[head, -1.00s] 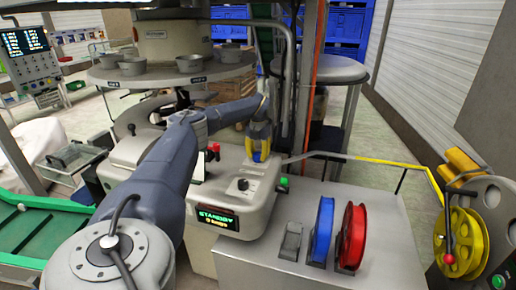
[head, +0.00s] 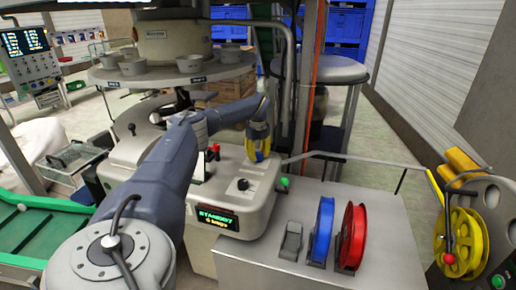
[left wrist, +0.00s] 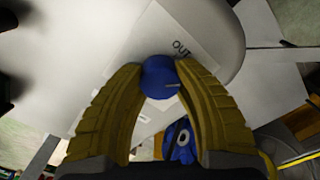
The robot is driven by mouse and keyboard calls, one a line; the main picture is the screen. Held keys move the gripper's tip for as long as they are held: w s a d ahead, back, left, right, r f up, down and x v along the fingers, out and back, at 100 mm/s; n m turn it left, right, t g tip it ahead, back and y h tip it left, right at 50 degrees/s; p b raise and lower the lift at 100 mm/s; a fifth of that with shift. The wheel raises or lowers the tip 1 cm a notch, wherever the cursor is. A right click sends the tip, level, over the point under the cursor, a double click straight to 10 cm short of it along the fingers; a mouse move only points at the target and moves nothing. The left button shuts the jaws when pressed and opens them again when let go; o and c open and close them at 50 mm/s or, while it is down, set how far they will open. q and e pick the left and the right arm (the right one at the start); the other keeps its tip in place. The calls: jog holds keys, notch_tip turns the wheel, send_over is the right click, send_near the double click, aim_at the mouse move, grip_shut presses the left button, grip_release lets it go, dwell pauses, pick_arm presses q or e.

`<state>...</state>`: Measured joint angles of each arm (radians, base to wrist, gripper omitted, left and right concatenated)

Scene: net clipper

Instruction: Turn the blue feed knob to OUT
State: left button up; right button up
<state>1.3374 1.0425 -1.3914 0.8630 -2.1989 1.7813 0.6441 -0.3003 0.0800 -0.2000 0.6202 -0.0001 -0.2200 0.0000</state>
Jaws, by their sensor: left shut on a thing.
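The blue feed knob (left wrist: 159,76) sits on the pale top of the clipper machine (left wrist: 205,25). A light pointer mark on the knob points to the right in the left wrist view. The OUT label (left wrist: 181,48) is printed up and to the right of the knob. My left gripper (left wrist: 160,85) is shut on the knob, with one yellow finger on each side. In the head view my left gripper (head: 257,152) reaches down onto the machine's top, and the knob is mostly hidden by its fingers. My right gripper is in neither view.
A black knob (head: 243,184) and a green button (head: 284,182) are nearby on the machine. The display (head: 216,219) reads STANDBY. A blue reel (head: 321,230) and a red reel (head: 352,236) stand on the cabinet at right. A thin rail (head: 350,156) runs toward the yellow wheel (head: 460,240).

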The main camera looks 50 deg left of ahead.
aim_at(258, 154)
pick_arm(q)
jog(key=n, duration=0.4)
jog(key=shift+f+n, duration=0.1)
jog(key=shift+n, duration=2.1)
jog(key=o, duration=1.3)
jog(key=shift+o, duration=0.2)
notch_tip(258, 154, up, 12)
